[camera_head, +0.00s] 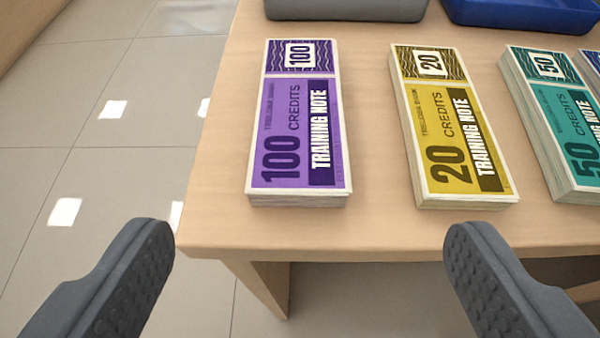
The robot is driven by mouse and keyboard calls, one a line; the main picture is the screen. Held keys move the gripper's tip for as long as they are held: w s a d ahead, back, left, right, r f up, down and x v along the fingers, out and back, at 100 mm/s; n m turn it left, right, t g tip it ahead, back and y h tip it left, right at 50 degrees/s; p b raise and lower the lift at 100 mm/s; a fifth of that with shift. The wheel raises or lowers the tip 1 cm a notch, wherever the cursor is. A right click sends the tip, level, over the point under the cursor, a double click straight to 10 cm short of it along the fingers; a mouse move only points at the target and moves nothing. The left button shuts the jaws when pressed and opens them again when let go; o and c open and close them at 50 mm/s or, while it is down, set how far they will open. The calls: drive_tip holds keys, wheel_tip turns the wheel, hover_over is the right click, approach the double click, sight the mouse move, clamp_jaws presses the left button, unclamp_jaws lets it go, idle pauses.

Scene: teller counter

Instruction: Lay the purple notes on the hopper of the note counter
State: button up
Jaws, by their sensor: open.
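The purple notes (297,128) are a stack marked 100 CREDITS and TRAINING NOTE. They lie flat near the left front edge of the wooden counter. My gripper (310,245) is open and empty, with its two dark padded fingers wide apart at the bottom of the view. The fingers are in front of the counter's edge, apart from the notes. The purple stack appears above the gap between them, left of its middle. The note counter and its hopper do not show in this view.
A yellow 20 stack (450,130), a teal 50 stack (558,125) and a partly seen blue stack (592,62) lie to the right. A grey tray (345,10) and a blue tray (520,14) stand behind. Bare counter (375,190) separates purple from yellow.

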drive_tip(key=b, duration=0.1)
approach(299, 117)
drive_tip(key=x, duration=0.4)
drive_tip(key=shift+d+f, duration=0.15)
drive_tip(key=shift+d, duration=0.1)
drive_tip(key=shift+a+b+x, duration=0.15)
drive_tip(key=shift+b+x, duration=0.35)
drive_tip(key=shift+x, duration=0.8)
drive_tip(key=shift+a+b+x, duration=0.1)
drive_tip(key=shift+b+x, duration=0.4)
drive_tip(key=shift+x, duration=0.8)
drive_tip(key=c, duration=1.2)
drive_tip(key=shift+r, duration=0.2)
drive_tip(key=shift+r, duration=0.5)
wheel_tip(299, 117, up, 3)
drive_tip(key=shift+f+p, duration=0.1)
drive_tip(key=shift+p, duration=0.6)
drive_tip(key=s, duration=0.4)
drive_tip(key=s+b, duration=0.1)
drive_tip(key=s, duration=0.4)
drive_tip(key=s+b, duration=0.1)
drive_tip(key=s, duration=0.3)
drive_tip(key=shift+s+d+r, duration=0.2)
drive_tip(key=shift+s+r, duration=0.05)
